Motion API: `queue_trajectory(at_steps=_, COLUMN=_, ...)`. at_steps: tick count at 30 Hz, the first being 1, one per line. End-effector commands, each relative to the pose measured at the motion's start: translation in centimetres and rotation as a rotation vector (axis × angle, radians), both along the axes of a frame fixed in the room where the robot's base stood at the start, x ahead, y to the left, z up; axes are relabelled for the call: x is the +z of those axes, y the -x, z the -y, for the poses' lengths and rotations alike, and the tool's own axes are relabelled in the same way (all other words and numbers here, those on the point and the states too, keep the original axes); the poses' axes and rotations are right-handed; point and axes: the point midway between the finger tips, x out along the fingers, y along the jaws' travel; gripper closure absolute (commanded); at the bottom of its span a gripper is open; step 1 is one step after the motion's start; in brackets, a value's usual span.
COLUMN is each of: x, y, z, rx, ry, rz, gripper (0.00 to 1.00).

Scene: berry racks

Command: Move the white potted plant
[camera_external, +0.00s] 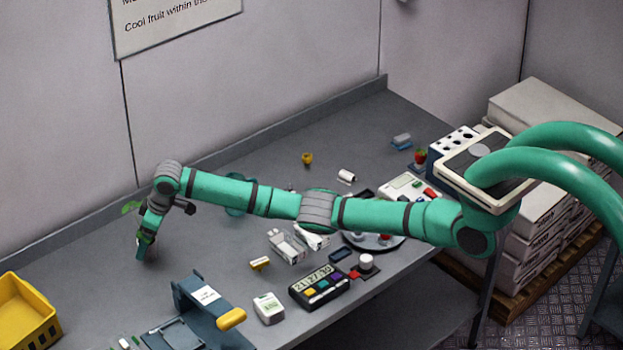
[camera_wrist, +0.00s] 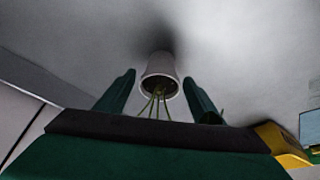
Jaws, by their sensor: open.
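The white potted plant (camera_wrist: 160,68) stands on the grey worktop in the wrist view, with green stems rising from its pot toward the camera. My gripper (camera_wrist: 158,84) is open, with one green finger on each side of the pot and a visible gap at each side. In the external view, my gripper (camera_external: 142,252) points down near the worktop's left rear part. Green leaves of the plant (camera_external: 131,207) show beside my wrist; its pot is hidden there.
A yellow crate (camera_external: 22,312) stands at the front left of the worktop (camera_external: 225,265). A blue-grey device with a yellow handle (camera_external: 231,318) is in front of my gripper. A keypad timer (camera_external: 319,287) and several small items lie to the right. Bare worktop surrounds the gripper.

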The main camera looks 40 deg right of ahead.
Motion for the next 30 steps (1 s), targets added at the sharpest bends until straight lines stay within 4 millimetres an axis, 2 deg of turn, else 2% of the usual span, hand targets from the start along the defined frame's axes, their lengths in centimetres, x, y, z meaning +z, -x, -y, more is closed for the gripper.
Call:
queue_trajectory(at_steps=13, x=-0.7, y=-0.2, z=-0.2, rx=0.0, ry=0.0, rz=0.0, gripper=0.38)
queue_trajectory(at_steps=18, x=-0.7, y=-0.2, z=-0.2, rx=0.0, ry=0.0, rz=0.0, gripper=0.79)
queue_trajectory(at_steps=25, x=-0.7, y=-0.2, z=0.1, rx=-0.001, ry=0.0, rz=0.0, gripper=0.8)
queue_trajectory(at_steps=30, x=-0.8, y=-0.2, z=1.1, rx=-0.001, ry=-0.001, rz=-0.001, gripper=0.8)
